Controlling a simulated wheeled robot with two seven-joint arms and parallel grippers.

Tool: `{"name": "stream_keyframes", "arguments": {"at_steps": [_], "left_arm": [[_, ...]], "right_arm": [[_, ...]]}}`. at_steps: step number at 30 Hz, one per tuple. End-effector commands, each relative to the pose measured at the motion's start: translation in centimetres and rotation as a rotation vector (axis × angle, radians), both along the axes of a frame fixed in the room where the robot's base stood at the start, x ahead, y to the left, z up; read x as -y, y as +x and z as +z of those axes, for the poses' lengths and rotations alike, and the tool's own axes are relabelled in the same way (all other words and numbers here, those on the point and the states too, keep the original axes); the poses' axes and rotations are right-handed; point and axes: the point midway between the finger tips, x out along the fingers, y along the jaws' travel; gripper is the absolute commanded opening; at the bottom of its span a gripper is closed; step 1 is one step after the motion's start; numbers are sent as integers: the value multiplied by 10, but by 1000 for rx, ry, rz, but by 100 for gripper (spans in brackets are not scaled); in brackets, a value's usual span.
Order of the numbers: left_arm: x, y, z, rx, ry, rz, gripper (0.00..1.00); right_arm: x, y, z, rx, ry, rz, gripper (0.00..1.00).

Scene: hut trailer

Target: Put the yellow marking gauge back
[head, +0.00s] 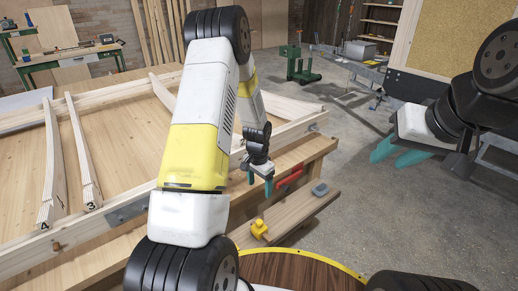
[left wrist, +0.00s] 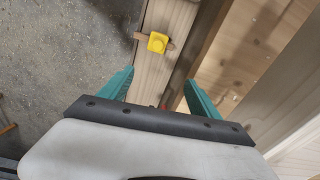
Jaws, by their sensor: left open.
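The yellow marking gauge (head: 258,228) lies on the low wooden ledge along the side of the workbench. It also shows in the left wrist view (left wrist: 157,42), with a yellow block on a short brown wooden bar across the pale plank. My left gripper (head: 260,184) is open and empty, pointing down above the ledge, beyond the gauge in the head view. In the left wrist view the gauge is ahead of the teal fingers (left wrist: 159,92), apart from them. My right gripper (head: 390,160) hangs open and empty over the floor at the right.
A red tool (head: 290,179) and a grey block (head: 320,188) are by the ledge, close to my left gripper. The bench (head: 120,160) carries a wooden frame with curved ribs. Grey floor (head: 350,215) is clear to the right. A green-legged table (head: 75,58) stands at the back left.

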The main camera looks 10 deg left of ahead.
Motion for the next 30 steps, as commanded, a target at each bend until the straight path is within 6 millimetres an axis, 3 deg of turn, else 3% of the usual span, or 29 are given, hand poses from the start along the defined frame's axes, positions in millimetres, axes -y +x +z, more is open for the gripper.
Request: {"name": "stream_keyframes", "arguments": {"at_steps": [1,6,11,15,22,27,30], "left_arm": [[0,1,37,35,-8,30,72],[1,-18,138,116,-47,139,72],[4,-54,219,187,-95,230,72],[8,-96,276,248,-146,303,72],[15,-177,340,339,-241,407,72],[20,-226,358,384,-301,458,72],[22,-243,362,399,-324,475,72]], "right_arm": [[0,0,0,0,0,0,36],[0,0,0,0,0,0,36],[0,0,0,0,0,0,36],[0,0,0,0,0,0,36],[0,0,0,0,0,0,36],[0,0,0,0,0,0,36],[0,0,0,0,0,0,36]]}}
